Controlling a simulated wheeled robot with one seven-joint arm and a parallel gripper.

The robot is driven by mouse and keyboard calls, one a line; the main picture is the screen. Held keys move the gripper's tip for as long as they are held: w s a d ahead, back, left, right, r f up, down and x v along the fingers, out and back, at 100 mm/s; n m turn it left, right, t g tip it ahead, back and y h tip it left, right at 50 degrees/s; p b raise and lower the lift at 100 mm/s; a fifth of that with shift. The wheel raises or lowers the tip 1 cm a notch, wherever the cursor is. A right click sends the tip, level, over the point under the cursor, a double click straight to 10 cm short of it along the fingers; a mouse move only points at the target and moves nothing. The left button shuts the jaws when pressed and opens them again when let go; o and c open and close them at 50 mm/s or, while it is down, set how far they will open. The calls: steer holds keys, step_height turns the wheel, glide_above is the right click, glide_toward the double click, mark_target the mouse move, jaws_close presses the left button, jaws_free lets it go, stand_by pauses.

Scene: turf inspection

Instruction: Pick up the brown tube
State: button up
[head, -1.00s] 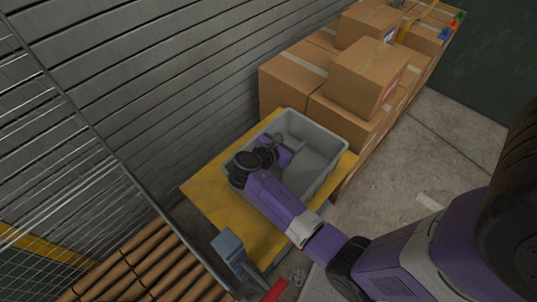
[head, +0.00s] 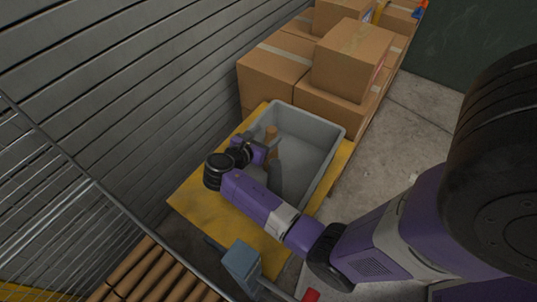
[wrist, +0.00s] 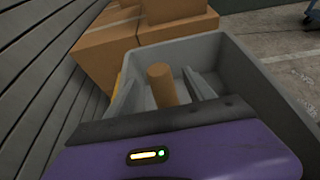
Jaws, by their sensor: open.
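The brown tube (head: 271,132) stands in the grey bin near its left wall in the head view. Its middle is partly hidden behind my gripper (head: 269,146). In the wrist view the tube (wrist: 162,86) rises between the two fingers of my gripper (wrist: 156,77), tilted slightly in the picture. The fingers are open, one on each side of the tube, with gaps showing. The tube's lower part is hidden by the gripper body in the wrist view.
The grey bin (head: 325,124) rests on a yellow surface (head: 190,201). Stacked cardboard boxes (head: 348,60) stand behind it, and a slatted grey wall (head: 100,80) runs along the left. Brown rolls (head: 150,270) and a wire rack lie at the lower left. Concrete floor is on the right.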

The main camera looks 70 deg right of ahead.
mark_target(275, 129)
steer(key=x, duration=0.7)
steer(key=shift+d+f, duration=0.1)
steer(key=shift+f, duration=0.05)
jaws_close()
